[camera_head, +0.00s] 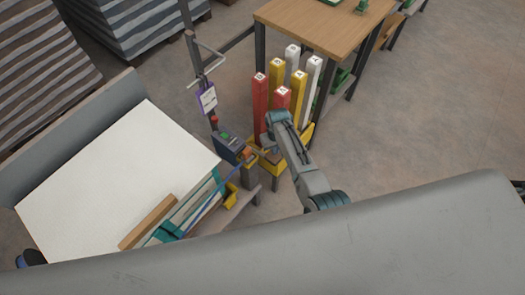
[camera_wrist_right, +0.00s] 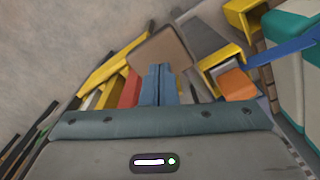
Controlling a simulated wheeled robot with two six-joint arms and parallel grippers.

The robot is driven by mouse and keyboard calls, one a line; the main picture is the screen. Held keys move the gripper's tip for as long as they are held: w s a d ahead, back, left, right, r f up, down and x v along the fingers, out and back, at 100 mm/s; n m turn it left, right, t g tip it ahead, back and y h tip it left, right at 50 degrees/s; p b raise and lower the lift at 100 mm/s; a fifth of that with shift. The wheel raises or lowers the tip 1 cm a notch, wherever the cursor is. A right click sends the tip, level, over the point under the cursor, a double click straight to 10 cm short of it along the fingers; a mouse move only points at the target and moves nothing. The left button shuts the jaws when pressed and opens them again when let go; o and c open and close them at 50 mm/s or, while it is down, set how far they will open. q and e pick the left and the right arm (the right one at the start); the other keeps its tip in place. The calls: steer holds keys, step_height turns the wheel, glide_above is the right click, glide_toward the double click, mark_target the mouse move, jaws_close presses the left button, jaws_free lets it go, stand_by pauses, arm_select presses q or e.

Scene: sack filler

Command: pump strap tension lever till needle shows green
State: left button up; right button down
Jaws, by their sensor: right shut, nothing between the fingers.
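My right gripper (camera_wrist_right: 158,86) is shut and empty in the right wrist view, its bluish fingers together over a brown plate (camera_wrist_right: 160,50). An orange block (camera_wrist_right: 237,83) sits in a yellow frame just right of the fingers, apart from them. It may be the lever's grip, but I cannot tell. A blue strap (camera_wrist_right: 285,47) runs from that frame to the right. In the head view, the strap (camera_head: 207,205) slants down from a dark control box (camera_head: 229,145) with coloured buttons. My right wrist hides much of the mechanism. No gauge needle is readable. My left gripper is out of view.
A pallet stack with a white top (camera_head: 120,175) stands left of the mechanism. Red, yellow and white posts (camera_head: 260,95) stand close behind my right arm. A wooden table (camera_head: 325,25) is at the back. Open floor (camera_head: 430,110) lies to the right.

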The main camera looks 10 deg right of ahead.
mark_target(274, 160)
stand_by(0.4)
step_height(274, 160, down, 9)
steer(key=b, duration=0.6)
steer(key=shift+b, duration=0.35)
step_height(274, 160, up, 9)
steer(key=p, duration=0.9)
steer(key=shift+p, duration=0.3)
steer(key=shift+f, duration=0.1)
step_height(274, 160, down, 9)
steer(key=b, duration=0.7)
steer(key=shift+b, duration=0.4)
step_height(274, 160, up, 9)
steer(key=p, duration=0.9)
steer(key=shift+p, duration=0.3)
